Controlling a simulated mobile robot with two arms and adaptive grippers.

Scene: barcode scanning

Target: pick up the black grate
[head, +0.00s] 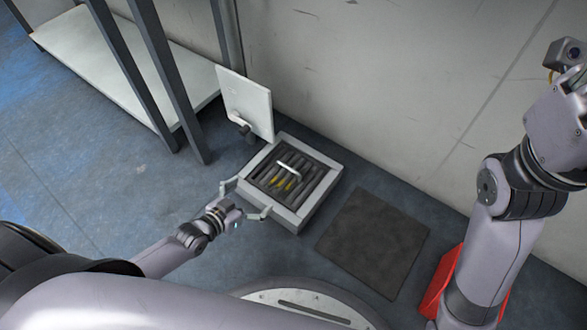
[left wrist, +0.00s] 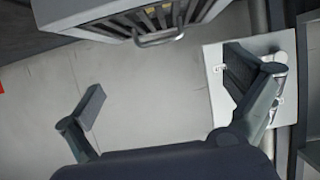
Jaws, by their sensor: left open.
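The black grate (head: 279,184) has dark bars and a light metal handle (head: 289,169). It sits inside a square light-grey box (head: 318,198) on the floor, with yellow showing between some bars. In the left wrist view the handle (left wrist: 158,39) shows at the top, with part of the grate's bars (left wrist: 137,19) above it. My left gripper (head: 246,200) is open and empty, at the near left side of the box, fingers spread toward it. Whether a finger touches the box I cannot tell. My right arm rises at the right; its gripper is out of view.
A white panel (head: 248,106) stands upright behind the box at its left corner. A shelf with dark posts (head: 150,75) is at the upper left. A dark flat mat (head: 374,241) lies right of the box. A red object (head: 440,282) is partly behind my right arm. A wall rises behind.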

